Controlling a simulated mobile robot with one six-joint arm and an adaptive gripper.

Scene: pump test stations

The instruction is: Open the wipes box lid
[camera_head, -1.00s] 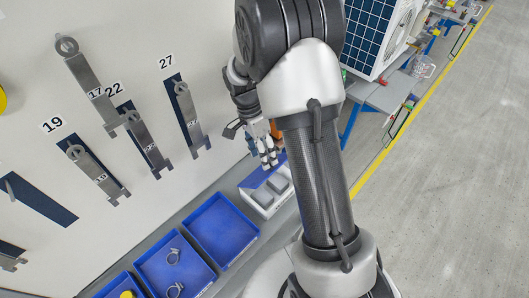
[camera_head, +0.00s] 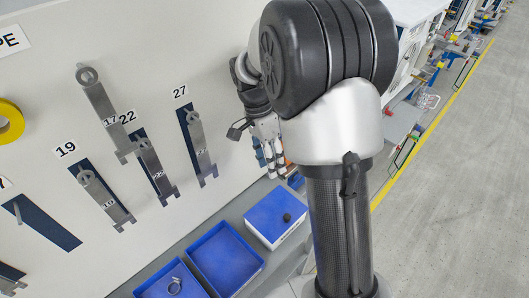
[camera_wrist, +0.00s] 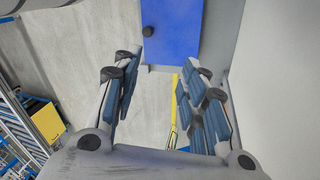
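The wipes box (camera_head: 262,236) is a white box on the bench beneath the wall. Its blue lid (camera_head: 268,208) lies flat over the top, with a small dark knob (camera_head: 287,217) near one edge. In the wrist view the lid (camera_wrist: 178,22) and knob (camera_wrist: 148,32) show at the top, beyond my fingertips. My gripper (camera_head: 271,160) is past the box's far end, close to the wall, partly hidden by my arm. In the wrist view my gripper (camera_wrist: 157,72) has its fingers spread wide, with nothing between them. It looks apart from the knob.
Blue trays (camera_head: 225,258) stand beside the box, one holding a metal clamp (camera_head: 174,286). Numbered wrenches (camera_head: 153,168) hang on the wall (camera_head: 215,60) close to my gripper. Other stations (camera_head: 412,75) line the right, beyond which the floor (camera_head: 485,180) is clear.

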